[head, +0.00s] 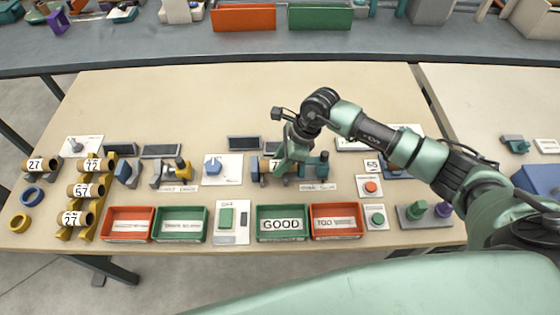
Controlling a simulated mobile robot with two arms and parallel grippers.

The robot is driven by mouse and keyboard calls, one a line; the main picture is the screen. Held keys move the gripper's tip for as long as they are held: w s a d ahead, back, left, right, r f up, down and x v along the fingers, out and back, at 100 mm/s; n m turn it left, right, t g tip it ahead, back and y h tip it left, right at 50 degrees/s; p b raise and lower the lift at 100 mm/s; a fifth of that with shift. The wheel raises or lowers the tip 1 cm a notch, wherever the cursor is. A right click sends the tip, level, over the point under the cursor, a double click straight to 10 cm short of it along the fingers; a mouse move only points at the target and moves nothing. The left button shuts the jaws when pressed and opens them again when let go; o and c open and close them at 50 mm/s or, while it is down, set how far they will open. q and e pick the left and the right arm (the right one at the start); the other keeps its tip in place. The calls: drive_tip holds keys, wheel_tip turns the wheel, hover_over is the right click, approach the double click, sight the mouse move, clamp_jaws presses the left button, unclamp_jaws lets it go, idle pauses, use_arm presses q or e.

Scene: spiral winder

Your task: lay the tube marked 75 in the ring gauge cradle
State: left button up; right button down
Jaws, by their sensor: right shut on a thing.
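My right gripper (284,163) is shut at a bench fixture near the middle of the table. A tube with a white label (275,164) is at its fingers. Only a 7 shows on the label, and the gripper hides the rest. The fixture (311,170) has blue-grey parts at both sides and a small name plate in front, too small to read; I take it for the ring gauge cradle. I cannot tell whether the tube touches it or is held just above. My left gripper is not in view.
Red and green trays, including a GOOD tray (283,225), line the front edge. Buttons (371,187) stand right of the fixture. The table's back half is clear.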

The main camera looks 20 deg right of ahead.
drive_tip(key=shift+f+b, duration=0.5)
drive_tip(key=shift+f, duration=0.05)
drive_tip(key=c, duration=1)
unclamp_jaws()
drive_tip(key=shift+r, duration=0.1)
drive_tip(key=shift+r+p, duration=0.7)
drive_tip(key=shift+p, duration=0.15)
drive_tip(key=shift+d+r+b, duration=0.25)
drive_tip(key=shift+b, duration=0.05)
drive_tip(key=b+v, duration=0.3)
drive_tip(key=v, duration=0.7)
drive_tip(key=shift+s+d+r, duration=0.15)
drive_tip(key=shift+d+r, duration=0.05)
drive_tip(key=shift+r, duration=0.35)
